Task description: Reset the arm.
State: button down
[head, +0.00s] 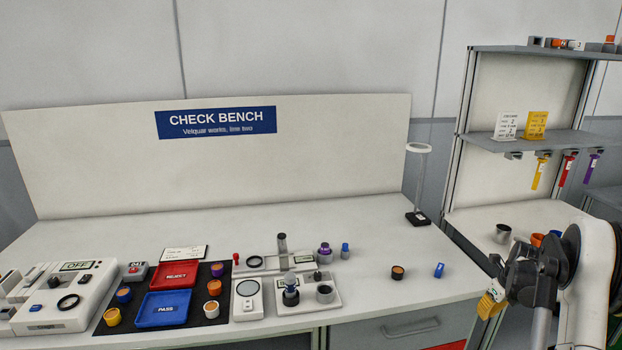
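My arm (596,270) reaches in from the lower right of the head view. My gripper (496,290) hangs in front of the bench's right end, pointing down and left. A small yellow ribbed piece (489,306) shows at its fingertips. The fingers are dark and partly overlapped, so I cannot tell whether they are shut on this piece or how far open they are.
The check bench (350,225) holds a blue tray (163,309), a red tray (174,274), a grey-white device (65,300) and several small parts. An orange-topped part (398,272) and a blue part (438,270) lie near my gripper. Shelving (540,139) stands at right.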

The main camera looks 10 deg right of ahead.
jog(key=s+a+r+n+t, duration=0.1)
jog(key=s+a+r+n, duration=0.1)
jog(key=a+r+n, duration=0.75)
jog(key=s+a+r+n+t, duration=0.15)
jog(key=a+r+n, duration=0.45)
jog(key=a+r, duration=0.65)
jog(key=s+a+n+t, duration=0.1)
jog(key=s+a+n, duration=1.7)
jog(key=s+a, duration=0.1)
jog(key=shift+s+a+r+n+t, duration=0.2)
jog(key=shift+s+n+t, duration=0.15)
jog(key=shift+s, duration=0.15)
